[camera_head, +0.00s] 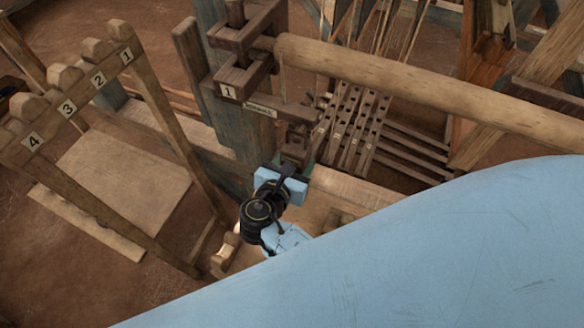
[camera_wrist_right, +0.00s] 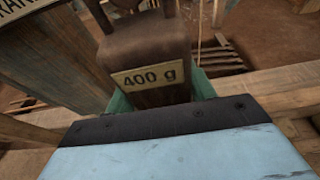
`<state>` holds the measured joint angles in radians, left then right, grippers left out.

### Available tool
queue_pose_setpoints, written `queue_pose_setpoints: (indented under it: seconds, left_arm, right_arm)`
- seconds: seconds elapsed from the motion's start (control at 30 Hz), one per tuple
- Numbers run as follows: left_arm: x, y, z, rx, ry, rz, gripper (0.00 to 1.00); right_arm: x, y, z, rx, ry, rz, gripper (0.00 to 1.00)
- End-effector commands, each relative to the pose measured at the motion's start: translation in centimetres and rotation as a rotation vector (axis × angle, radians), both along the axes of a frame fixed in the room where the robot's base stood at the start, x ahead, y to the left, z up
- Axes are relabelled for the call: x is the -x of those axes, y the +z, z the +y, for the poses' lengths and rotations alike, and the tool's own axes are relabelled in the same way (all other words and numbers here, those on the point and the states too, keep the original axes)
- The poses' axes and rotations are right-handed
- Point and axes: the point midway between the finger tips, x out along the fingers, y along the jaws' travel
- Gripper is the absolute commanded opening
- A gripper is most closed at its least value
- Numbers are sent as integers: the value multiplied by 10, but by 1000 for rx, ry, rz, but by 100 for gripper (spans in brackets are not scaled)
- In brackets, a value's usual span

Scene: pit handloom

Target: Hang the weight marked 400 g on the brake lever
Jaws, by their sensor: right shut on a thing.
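The dark brown weight (camera_wrist_right: 140,45) carries a plate reading "400 g" and fills the upper middle of the right wrist view. My right gripper (camera_wrist_right: 160,97) is shut on it, with green finger parts at both sides. In the head view the weight (camera_head: 296,148) is small and upright, close under the free end of the brake lever (camera_head: 292,112), a wooden bar with a small lettered plate. I cannot tell whether the weight's top touches the lever. My left gripper is not in view.
A wooden rack (camera_head: 82,92) with places numbered 1 to 4 stands at the left. A thick round beam (camera_head: 400,80) crosses the upper right. A post (camera_head: 215,60) and slatted wooden parts (camera_head: 352,125) stand close around the weight. My blue arm hides the lower right.

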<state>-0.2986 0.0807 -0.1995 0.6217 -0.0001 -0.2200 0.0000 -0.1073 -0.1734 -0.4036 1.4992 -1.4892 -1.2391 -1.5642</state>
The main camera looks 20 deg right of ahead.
Motion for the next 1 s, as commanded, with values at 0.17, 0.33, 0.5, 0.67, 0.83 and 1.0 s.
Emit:
queue_pose_setpoints:
  seconds: [0.17, 0.33, 0.5, 0.67, 0.83, 1.0]
  left_arm:
    - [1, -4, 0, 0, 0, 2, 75]
    - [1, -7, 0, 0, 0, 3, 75]
    - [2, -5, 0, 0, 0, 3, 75]
    - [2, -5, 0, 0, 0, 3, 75]
    - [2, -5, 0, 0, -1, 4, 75]
    - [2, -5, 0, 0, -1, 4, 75]
  right_arm:
    - [-9, 1, -10, 3, 0, -4, 19]
    - [-15, 1, -17, 2, 1, -4, 19]
    - [-17, -4, -18, 3, 1, -2, 19]
    - [-18, -6, -19, 2, 0, -3, 19]
    - [-18, -6, -19, 2, 0, -3, 19]
    - [-18, -6, -19, 2, 0, -3, 19]
